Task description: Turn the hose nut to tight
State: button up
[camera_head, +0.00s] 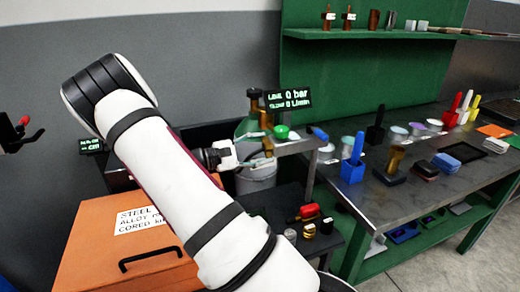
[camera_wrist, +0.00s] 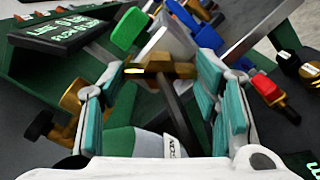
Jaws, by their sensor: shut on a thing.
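A brass hose nut (camera_wrist: 158,70) lies crosswise between my fingertips in the wrist view. My gripper (camera_wrist: 162,72) has teal pads on both sides and is shut on this nut. In the head view my gripper (camera_head: 262,152) is beside the green gas cylinder (camera_head: 246,127), and the nut is too small there to make out. The cylinder also shows below the nut in the wrist view (camera_wrist: 128,143). I cannot tell from these frames how far the nut is turned.
A green knob (camera_head: 282,131) is close by my gripper. Brass fittings (camera_wrist: 76,100) sit near the left finger. An orange case (camera_head: 120,250) is at lower left, and a crowded workbench (camera_head: 385,205) is at right.

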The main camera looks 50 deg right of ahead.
jog(key=m, duration=0.4)
jog(key=shift+p, duration=0.35)
jog(key=shift+m+p, duration=0.3)
jog(key=shift+m, duration=1.7)
jog(key=o, duration=1.1)
jog(key=shift+o, duration=0.2)
jog(key=v, duration=1.2)
jog(key=shift+f, duration=0.1)
